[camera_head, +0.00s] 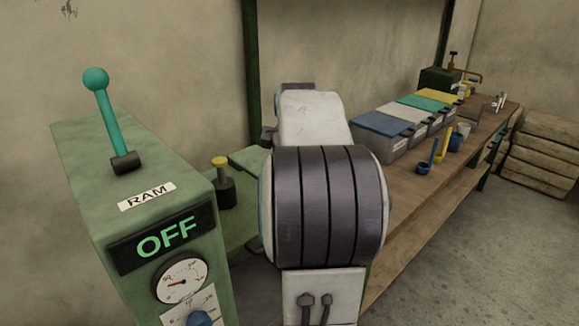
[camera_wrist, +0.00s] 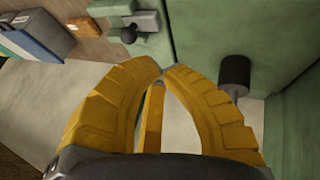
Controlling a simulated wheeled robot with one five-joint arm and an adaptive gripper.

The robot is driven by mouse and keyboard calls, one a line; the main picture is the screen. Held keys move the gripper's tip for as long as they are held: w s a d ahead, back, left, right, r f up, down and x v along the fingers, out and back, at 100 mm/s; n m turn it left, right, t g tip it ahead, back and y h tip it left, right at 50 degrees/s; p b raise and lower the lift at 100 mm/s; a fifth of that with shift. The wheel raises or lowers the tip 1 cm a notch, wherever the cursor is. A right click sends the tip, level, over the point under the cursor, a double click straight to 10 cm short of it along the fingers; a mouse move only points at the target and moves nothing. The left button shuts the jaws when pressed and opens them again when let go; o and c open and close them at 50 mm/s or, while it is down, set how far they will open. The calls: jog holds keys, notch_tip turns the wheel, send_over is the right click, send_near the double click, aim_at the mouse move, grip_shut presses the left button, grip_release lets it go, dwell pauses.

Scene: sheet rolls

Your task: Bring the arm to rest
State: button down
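In the wrist view, my gripper (camera_wrist: 164,70) shows as ribbed yellow fingers with their tips together. No object shows at the fingertips; a narrow yellow strip, which I cannot identify, shows in the gap behind them. In the head view, my arm (camera_head: 325,205) rises in the middle of the picture, with a broad dark banded joint and a white link beyond. It hides my gripper there.
At left stands a green machine (camera_head: 150,220) with a teal-knobbed lever (camera_head: 107,110) and a lit OFF sign (camera_head: 166,239). At right, a wooden bench (camera_head: 425,190) carries lidded bins (camera_head: 380,135). Floor (camera_head: 500,260) is clear at lower right.

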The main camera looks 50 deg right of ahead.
dwell(0.4)
jog(key=s+a+f+m+g+y, duration=0.3)
jog(key=s+a+f+m, duration=0.5)
jog(key=a+f, duration=0.3)
jog(key=s+a+r+n+t+y+p, duration=0.1)
jog(key=a+n, duration=0.3)
jog(key=a, duration=0.7)
jog(key=s+a+r+n+y+p, duration=0.1)
jog(key=s+a+r+n+p, duration=0.1)
jog(key=a, duration=0.9)
jog(key=shift+s+r+n+t+p, duration=0.35)
jog(key=shift+s+r+n+t, duration=0.1)
jog(key=shift+s+n, duration=0.7)
